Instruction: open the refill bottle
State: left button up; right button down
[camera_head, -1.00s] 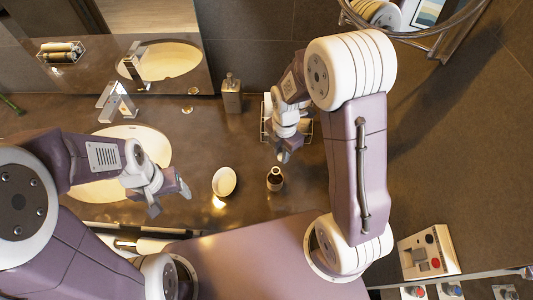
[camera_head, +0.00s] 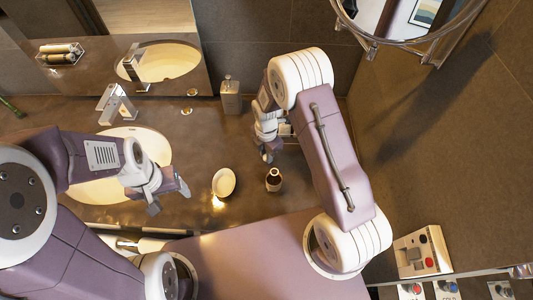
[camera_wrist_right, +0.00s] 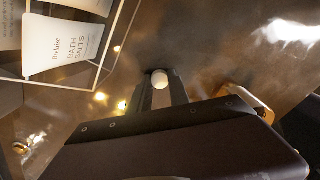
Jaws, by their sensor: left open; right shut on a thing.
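A small dark bottle (camera_head: 273,182) with a pale label stands upright on the counter; I take it for the refill bottle. Its top looks dark, with no white cap on it. My right gripper (camera_head: 267,156) is just behind it, apart from it, pointing down. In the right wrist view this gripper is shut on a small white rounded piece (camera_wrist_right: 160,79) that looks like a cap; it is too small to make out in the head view. My left gripper (camera_head: 168,196) is open and empty, left of the white bowl near the basin.
A white bowl (camera_head: 224,182) stands left of the bottle. A pump dispenser (camera_head: 231,96) stands at the back wall. A wire basket (camera_wrist_right: 55,82) with a bath salts tube (camera_wrist_right: 62,45) is close to my right gripper. The basin (camera_head: 145,143) and tap (camera_head: 116,104) are left.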

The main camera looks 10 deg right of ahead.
jog(key=shift+f, duration=0.25)
jog(key=c, duration=1.2)
grip_release()
jog(key=shift+c, duration=0.2)
jog(key=shift+r, duration=0.15)
notch_tip(320, 180, up, 12)
jog(key=b, duration=0.1)
jog(key=shift+r, duration=0.15)
